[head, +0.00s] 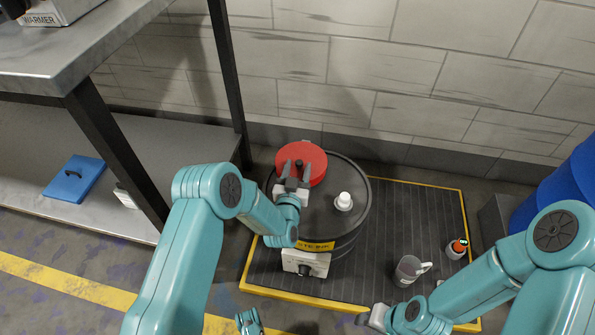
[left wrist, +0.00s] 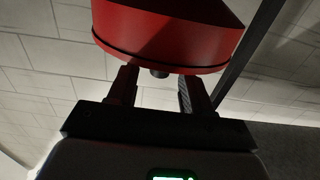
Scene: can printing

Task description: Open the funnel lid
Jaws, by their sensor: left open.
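The red round funnel lid (head: 301,163) sits at the back left on top of a dark drum (head: 320,218); it looks closed, though its hinge is not visible. My left gripper (head: 291,172) is open at the lid's near side, with its fingers pointing toward it. In the left wrist view the red lid (left wrist: 170,38) fills the top, and a small dark knob (left wrist: 160,73) at its edge shows between the two fingers (left wrist: 155,88). I cannot tell whether the fingers touch it. My right gripper (head: 373,317) is low near the bottom edge, its jaws unclear.
A white cap (head: 343,201) stands on the drum top, right of the lid. A grey mug (head: 408,269) and a small orange-topped bottle (head: 457,249) stand on the yellow-edged platform (head: 425,207). A metal table (head: 90,45) is at left, a blue barrel (head: 560,195) at right.

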